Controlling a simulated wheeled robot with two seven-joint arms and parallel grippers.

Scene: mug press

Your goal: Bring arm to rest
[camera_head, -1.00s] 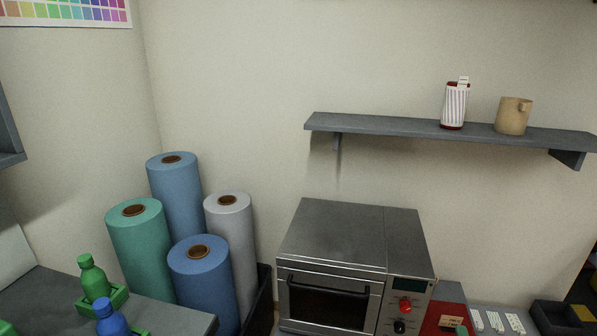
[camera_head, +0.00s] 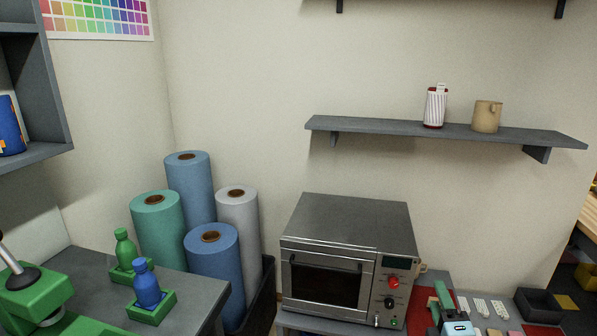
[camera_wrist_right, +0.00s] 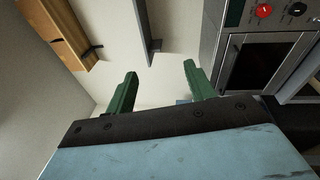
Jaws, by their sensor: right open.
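My right gripper (camera_head: 441,300) shows low at the right in the head view, in front of the red panel beside the oven. Its two green fingers are apart with nothing between them in the right wrist view (camera_wrist_right: 160,72). My left gripper is in neither view. A tan mug (camera_head: 487,117) stands upright on the grey wall shelf (camera_head: 385,128), well above my right gripper. A green press-like machine (camera_head: 35,292) with a lever stands at the lower left and is partly cut off.
A steel oven (camera_head: 345,215) with red and black knobs stands near my right gripper; it also shows in the wrist view (camera_wrist_right: 262,60). A striped canister (camera_head: 435,107) is on the shelf. Bottles (camera_head: 147,287) stand left, before several large rolls (camera_head: 215,270).

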